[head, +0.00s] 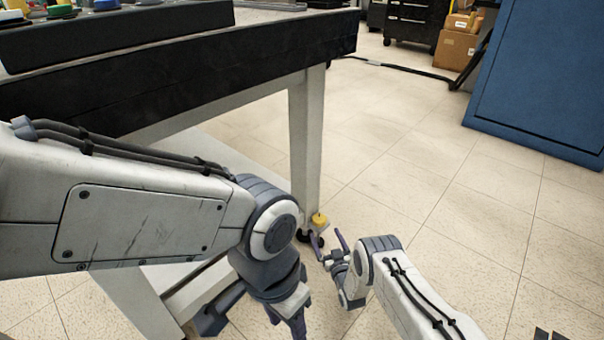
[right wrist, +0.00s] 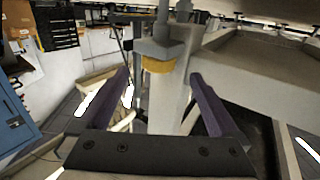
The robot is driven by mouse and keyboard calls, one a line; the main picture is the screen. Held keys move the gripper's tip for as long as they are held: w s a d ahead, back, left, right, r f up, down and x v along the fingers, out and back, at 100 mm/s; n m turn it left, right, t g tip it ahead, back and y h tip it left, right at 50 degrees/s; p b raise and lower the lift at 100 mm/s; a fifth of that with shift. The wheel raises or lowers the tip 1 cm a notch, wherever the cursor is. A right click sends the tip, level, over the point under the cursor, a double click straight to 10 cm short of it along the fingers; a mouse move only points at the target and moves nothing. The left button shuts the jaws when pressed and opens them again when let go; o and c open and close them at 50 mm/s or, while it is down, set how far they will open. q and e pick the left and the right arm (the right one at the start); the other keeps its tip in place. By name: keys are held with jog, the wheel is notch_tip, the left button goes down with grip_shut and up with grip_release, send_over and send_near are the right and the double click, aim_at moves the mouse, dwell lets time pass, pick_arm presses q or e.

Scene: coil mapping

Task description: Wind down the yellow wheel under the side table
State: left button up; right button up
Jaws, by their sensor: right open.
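The yellow wheel (head: 319,219) sits low at the foot of the side table's near leg (head: 306,135), just above a dark caster (head: 303,236). My right gripper (head: 328,240) is open close to the floor, with its purple fingers pointing at the wheel. In the right wrist view the yellow wheel (right wrist: 158,66) shows in the gap between the two spread fingers (right wrist: 162,78), near their tips. I see no clear contact. My left gripper (head: 296,325) hangs down in front of the table, partly cut off by the lower edge; its finger spacing is unclear.
The black-edged table top (head: 180,78) overhangs the leg, and a pale lower shelf (head: 235,160) lies under it. A blue cabinet (head: 545,80) stands at right. Cardboard boxes (head: 455,48) and a black cable (head: 400,67) lie behind.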

jog(key=p+v, duration=0.3)
jog(key=v, duration=0.2)
jog(key=g, duration=0.2)
send_near(322, 223)
jog(key=w+a+r, duration=0.4)
jog(key=a+r+g+h+p, duration=0.1)
jog(key=a+r+g+p, duration=0.15)
jog(key=r, duration=0.55)
jog(key=s+a+r+g+p, duration=0.1)
jog(key=s+r+g, duration=0.1)
jog(key=s+r, duration=0.2)
jog(key=s+a+r+n+g+h+p, duration=0.1)
jog(key=s+a+r+g+p, duration=0.1)
jog(key=r, duration=0.9)
jog(key=shift+s+a+r+h, duration=0.25)
jog(key=shift+s+r+h, duration=0.05)
jog(key=shift+s, duration=0.6)
